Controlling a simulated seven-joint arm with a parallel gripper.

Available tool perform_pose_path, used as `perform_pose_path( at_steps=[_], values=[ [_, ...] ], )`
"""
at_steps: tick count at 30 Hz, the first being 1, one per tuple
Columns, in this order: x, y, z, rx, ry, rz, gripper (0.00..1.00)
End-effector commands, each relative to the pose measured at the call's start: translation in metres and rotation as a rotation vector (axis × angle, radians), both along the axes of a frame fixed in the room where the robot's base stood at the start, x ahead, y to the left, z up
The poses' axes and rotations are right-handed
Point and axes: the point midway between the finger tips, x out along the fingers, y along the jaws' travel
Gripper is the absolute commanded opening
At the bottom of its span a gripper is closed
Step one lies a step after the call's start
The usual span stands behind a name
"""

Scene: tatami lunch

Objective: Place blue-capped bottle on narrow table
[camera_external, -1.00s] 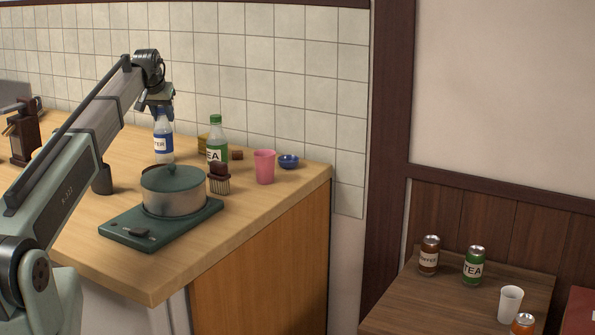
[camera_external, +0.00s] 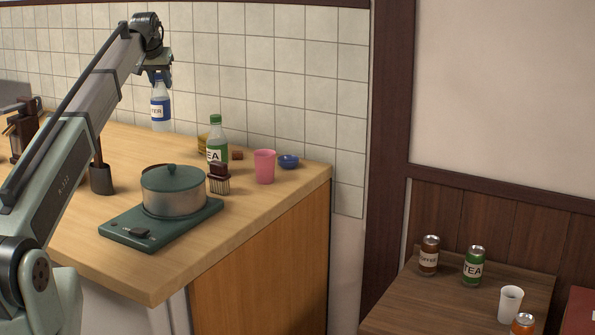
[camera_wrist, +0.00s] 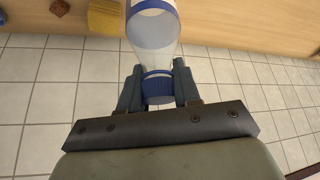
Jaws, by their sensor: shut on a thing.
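The blue-capped bottle (camera_external: 160,110) is clear with a blue and white label. It hangs upright from my gripper (camera_external: 160,77), lifted above the back of the wooden counter. In the wrist view my gripper (camera_wrist: 159,88) is shut on the bottle's neck just by the blue cap, and the clear bottle body (camera_wrist: 154,32) extends away from the fingers. The narrow table is not named by any mark; a small dark wooden table (camera_external: 400,300) stands at the lower right, far from my gripper.
On the counter (camera_external: 255,215) stand a pot (camera_external: 174,194) on a green stove (camera_external: 135,238), a green-capped tea bottle (camera_external: 217,138), a brush (camera_external: 219,182), a pink cup (camera_external: 265,167) and a blue bowl (camera_external: 288,161). The dark table holds several cans and a white cup (camera_external: 510,304).

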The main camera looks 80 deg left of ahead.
Motion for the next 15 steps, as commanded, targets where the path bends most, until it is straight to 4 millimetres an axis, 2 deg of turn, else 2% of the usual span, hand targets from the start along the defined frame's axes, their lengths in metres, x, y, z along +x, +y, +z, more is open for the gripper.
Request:
perform_pose_path(
  at_steps=[5,15],
  values=[
    [0.001,0.002,0.023,0.004,-0.002,0.000,0.00],
    [0.001,0.002,0.095,0.002,-0.001,0.000,0.00]
  ],
)
